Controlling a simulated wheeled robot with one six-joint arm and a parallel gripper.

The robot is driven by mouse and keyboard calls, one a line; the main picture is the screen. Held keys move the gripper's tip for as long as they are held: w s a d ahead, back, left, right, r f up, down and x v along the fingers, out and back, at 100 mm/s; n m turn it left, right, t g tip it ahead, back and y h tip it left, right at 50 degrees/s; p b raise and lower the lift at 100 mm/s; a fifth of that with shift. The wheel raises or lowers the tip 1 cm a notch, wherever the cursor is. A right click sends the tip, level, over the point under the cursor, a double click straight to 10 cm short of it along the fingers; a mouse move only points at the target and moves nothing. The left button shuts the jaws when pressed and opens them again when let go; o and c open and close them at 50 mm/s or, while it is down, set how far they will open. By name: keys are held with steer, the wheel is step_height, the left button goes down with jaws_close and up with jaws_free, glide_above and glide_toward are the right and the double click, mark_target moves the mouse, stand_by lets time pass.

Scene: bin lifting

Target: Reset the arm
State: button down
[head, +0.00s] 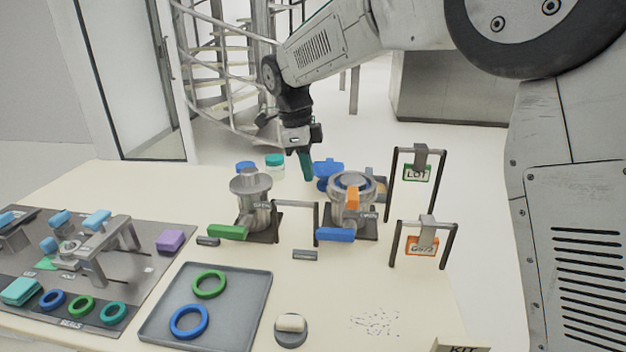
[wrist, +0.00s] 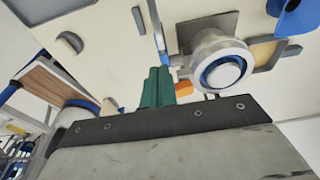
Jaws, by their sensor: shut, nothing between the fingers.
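My gripper (head: 306,165) has teal fingers that are closed together with nothing between them. In the head view it hangs pointing down above the back of the table, between the left metal canister (head: 250,190) and the blue object (head: 327,172). In the wrist view the teal fingers (wrist: 157,86) stand side by side, with a round metal vessel with a blue ring (wrist: 222,68) just to their right. My arm reaches in from the upper right of the head view.
The grey tray (head: 255,318) holds a green ring (head: 209,284) and a blue ring (head: 189,321). A metal vessel with a blue handle (head: 337,235) stands right of centre. Tag stands (head: 419,172) and (head: 422,245) rise at the right. A dark board (head: 150,262) fills the left. Specks (head: 374,322) lie at the front.

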steer(key=shift+a+r+n, duration=0.1)
steer(key=shift+r+n, duration=0.05)
steer(key=shift+n, duration=0.85)
steer(key=s+d+n, duration=0.6)
steer(key=s+d, duration=0.1)
steer(key=s, duration=0.5)
steer(key=s+d+n+t+y, duration=0.1)
steer(key=s+d+n, duration=0.5)
steer(key=s, duration=0.6)
steer(key=s+d+n+y, duration=0.1)
steer(key=s+d+n, duration=0.5)
steer(key=s+d, duration=0.4)
steer(key=shift+s+d+r+t, duration=0.2)
steer(key=shift+s+r+t, duration=0.15)
steer(key=shift+s, duration=0.65)
steer(key=shift+s, duration=0.1)
